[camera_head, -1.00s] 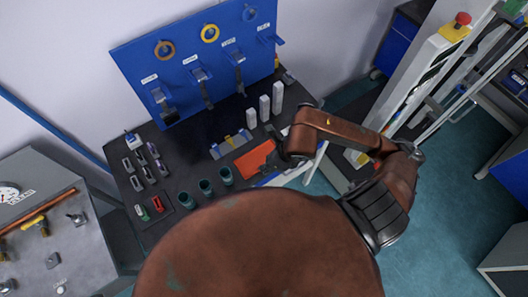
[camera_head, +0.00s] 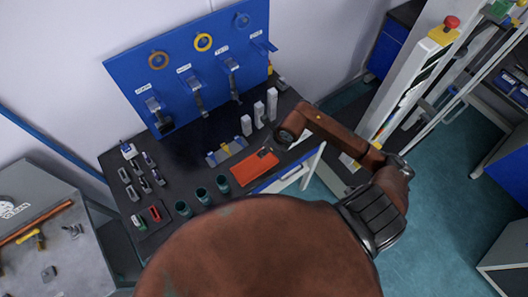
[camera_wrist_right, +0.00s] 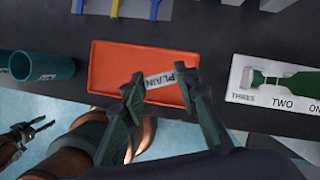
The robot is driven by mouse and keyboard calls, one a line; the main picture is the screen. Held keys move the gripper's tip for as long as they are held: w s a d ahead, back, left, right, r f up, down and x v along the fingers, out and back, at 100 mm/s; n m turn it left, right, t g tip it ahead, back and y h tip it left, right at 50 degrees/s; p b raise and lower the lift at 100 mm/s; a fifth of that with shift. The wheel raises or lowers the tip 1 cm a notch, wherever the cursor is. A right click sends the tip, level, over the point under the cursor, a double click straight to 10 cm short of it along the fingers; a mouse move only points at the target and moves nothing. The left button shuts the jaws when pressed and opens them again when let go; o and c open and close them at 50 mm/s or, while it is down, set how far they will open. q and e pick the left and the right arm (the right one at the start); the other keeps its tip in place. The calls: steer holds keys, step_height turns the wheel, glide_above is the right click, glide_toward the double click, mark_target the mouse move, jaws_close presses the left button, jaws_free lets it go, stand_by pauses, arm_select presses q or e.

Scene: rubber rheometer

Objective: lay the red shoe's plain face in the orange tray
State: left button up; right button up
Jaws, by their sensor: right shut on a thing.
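The orange tray (camera_head: 250,170) lies on the dark bench, and in the right wrist view (camera_wrist_right: 110,70) it fills the middle. My right gripper (camera_wrist_right: 162,88) is over the tray, its fingers shut on the plain face (camera_wrist_right: 170,77), a pale strip marked PLAIN. Whether the strip touches the tray floor I cannot tell. In the head view my right arm's end covers most of the gripper. The red shoe (camera_head: 154,213) sits at the front left of the bench by the grey shoes. A dark gripper, seemingly my left (camera_wrist_right: 28,132), shows at the left of the wrist view; its opening is unclear.
Several teal cups (camera_head: 202,196) stand left of the tray. The blue board (camera_head: 190,70) closes the back.

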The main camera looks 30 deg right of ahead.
steer(key=shift+f+p, duration=0.45)
steer(key=shift+f, duration=1.1)
steer(key=shift+f, duration=0.1)
steer(key=o, duration=1.1)
steer(key=shift+o, duration=0.2)
steer(key=b+v, duration=0.1)
steer(key=v, duration=1.1)
